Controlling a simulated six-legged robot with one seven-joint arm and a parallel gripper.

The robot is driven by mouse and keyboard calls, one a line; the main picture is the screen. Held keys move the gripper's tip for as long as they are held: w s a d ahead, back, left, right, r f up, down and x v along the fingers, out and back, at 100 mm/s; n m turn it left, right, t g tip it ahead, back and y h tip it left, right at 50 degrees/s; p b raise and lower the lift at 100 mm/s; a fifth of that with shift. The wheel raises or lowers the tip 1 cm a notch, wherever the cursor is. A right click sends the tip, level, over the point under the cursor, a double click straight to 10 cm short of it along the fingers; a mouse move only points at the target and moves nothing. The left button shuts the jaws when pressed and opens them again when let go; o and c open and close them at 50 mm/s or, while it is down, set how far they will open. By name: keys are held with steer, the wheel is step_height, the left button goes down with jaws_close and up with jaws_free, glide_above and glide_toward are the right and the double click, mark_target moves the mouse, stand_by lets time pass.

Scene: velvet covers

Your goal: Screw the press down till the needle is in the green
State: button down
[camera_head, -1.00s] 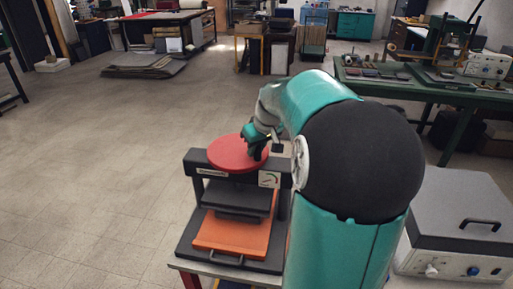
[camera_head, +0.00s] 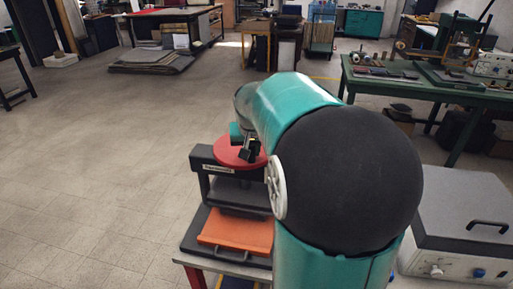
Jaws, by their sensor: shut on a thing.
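The press (camera_head: 201,177) is a black frame on a small stand, with a round red wheel (camera_head: 232,153) on top. My gripper (camera_head: 252,154) is at the right part of the wheel and is shut on it; my arm covers the wheel's right side. Under the crossbar is a dark plate (camera_head: 237,192). Below it an orange slab (camera_head: 230,229) lies on the press's black base, with a gap between them. The dial with the needle is hidden behind my arm, so I cannot read it.
A grey box-shaped machine (camera_head: 465,205) with a black handle and knobs stands at the right. A green table (camera_head: 400,88) with tools is behind it. The floor (camera_head: 90,180) at the left is clear. Dark sheets (camera_head: 150,62) lie on the floor farther back.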

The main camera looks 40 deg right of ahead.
steer(key=shift+w+a, duration=0.45)
steer(key=shift+a, duration=0.4)
steer(key=shift+w, duration=0.1)
steer(key=c, duration=1.3)
jaws_free()
steer(key=shift+o, duration=0.2)
steer(key=v, duration=1.4)
steer(key=shift+d, duration=0.1)
